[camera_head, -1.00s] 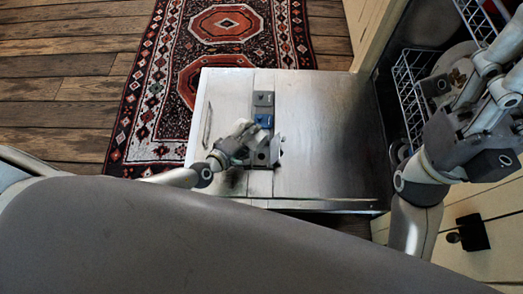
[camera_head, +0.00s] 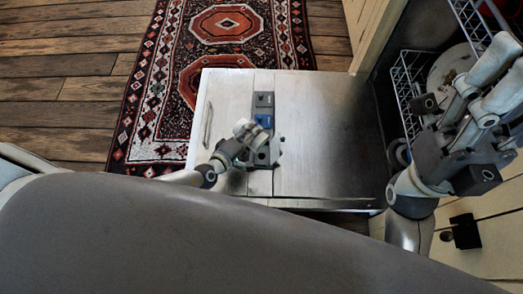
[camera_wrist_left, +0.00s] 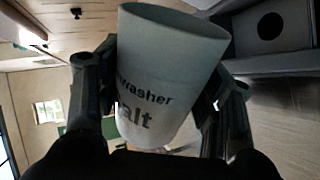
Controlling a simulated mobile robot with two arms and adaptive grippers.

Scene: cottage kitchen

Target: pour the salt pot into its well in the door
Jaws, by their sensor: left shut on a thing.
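The salt pot (camera_wrist_left: 165,75) is a white tapered cup with dark lettering that reads in part "washer" and "alt". My left gripper (camera_head: 255,143) is shut on it, with a finger on each side in the left wrist view. In the head view the pot (camera_head: 243,127) is held tilted over the middle of the open dishwasher door (camera_head: 325,130). A round dark hole (camera_wrist_left: 270,26) shows in the door's grey insert, apart from the pot's wide end. I cannot tell whether salt is flowing. My right gripper (camera_head: 450,165) is at the right; its fingers are unclear.
The grey insert (camera_head: 263,100) on the door has a blue part (camera_head: 263,121). A wire rack (camera_head: 412,85) with a plate (camera_head: 450,72) stands in the dishwasher at right. A patterned rug (camera_head: 150,120) lies beyond the door on the wooden floor.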

